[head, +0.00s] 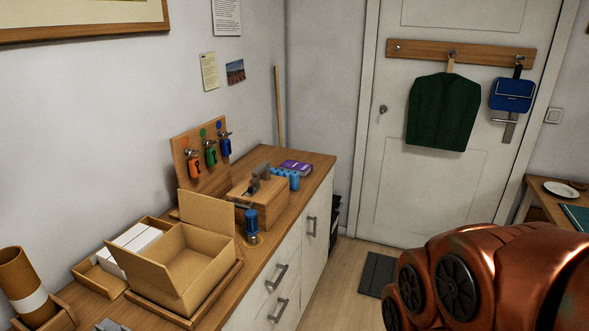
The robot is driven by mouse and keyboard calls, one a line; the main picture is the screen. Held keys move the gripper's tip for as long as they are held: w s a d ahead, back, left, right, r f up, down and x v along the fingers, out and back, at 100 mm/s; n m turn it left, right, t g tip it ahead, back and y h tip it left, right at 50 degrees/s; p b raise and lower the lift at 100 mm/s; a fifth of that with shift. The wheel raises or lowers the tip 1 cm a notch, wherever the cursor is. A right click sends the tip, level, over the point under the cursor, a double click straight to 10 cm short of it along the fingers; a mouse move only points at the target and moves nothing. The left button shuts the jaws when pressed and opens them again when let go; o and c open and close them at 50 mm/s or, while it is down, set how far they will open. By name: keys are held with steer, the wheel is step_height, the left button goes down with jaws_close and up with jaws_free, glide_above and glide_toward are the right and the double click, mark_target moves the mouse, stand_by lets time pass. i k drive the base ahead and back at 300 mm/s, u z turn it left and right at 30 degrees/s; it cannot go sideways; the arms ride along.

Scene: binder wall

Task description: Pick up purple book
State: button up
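The purple book (296,167) lies flat on the far end of the wooden-topped cabinet (318,160), near its right corner. It is small in the head view, and a row of blue pieces (286,178) sits just in front of it. My copper-coloured arm fills the lower right of the view, well apart from the book. My gripper does not show in this view, so whether it holds anything is hidden.
A wooden box (258,197), a blue-topped stamp (251,222) and an open cardboard box (183,264) stand on the cabinet before the book. Hooks with coloured items rise behind. A dark mat (377,273) lies near the door.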

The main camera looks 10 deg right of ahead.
mark_target(304, 169)
steer(key=z, duration=0.4)
steer(key=k, duration=0.95)
steer(key=z, duration=0.85)
steer(key=i, duration=1.75)
steer(key=u, duration=1.35)
steer(key=i, duration=0.85)
steer(key=u, duration=1.3)
steer(key=i, duration=0.75)
steer(key=u, duration=0.05)
